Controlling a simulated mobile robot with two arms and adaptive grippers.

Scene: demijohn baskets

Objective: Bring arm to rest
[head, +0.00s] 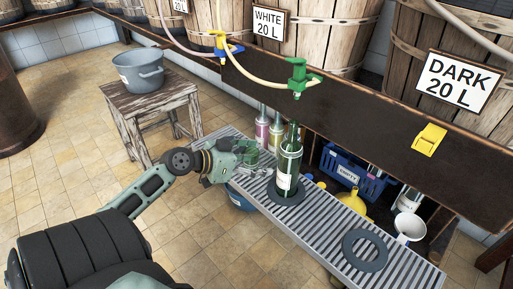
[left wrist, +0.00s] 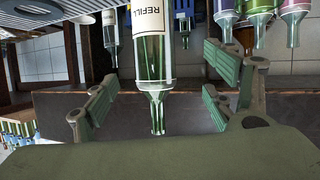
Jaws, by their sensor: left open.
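A green glass bottle (head: 289,163) with a white label stands upright on a dark round pad (head: 286,194) on the slatted metal shelf, below a green tap (head: 298,77). My left gripper (head: 260,162) is just left of the bottle, with its fingers pointing towards it. In the left wrist view the picture is upside down, and the bottle (left wrist: 152,80), labelled REFILL, shows between the spread green fingers, with space on both sides. The left gripper is open and holds nothing. My right gripper is not in view.
A grey tub (head: 139,73) stands on a wooden stool (head: 155,101) at the left. A second round pad (head: 365,251) lies empty on the slatted shelf.

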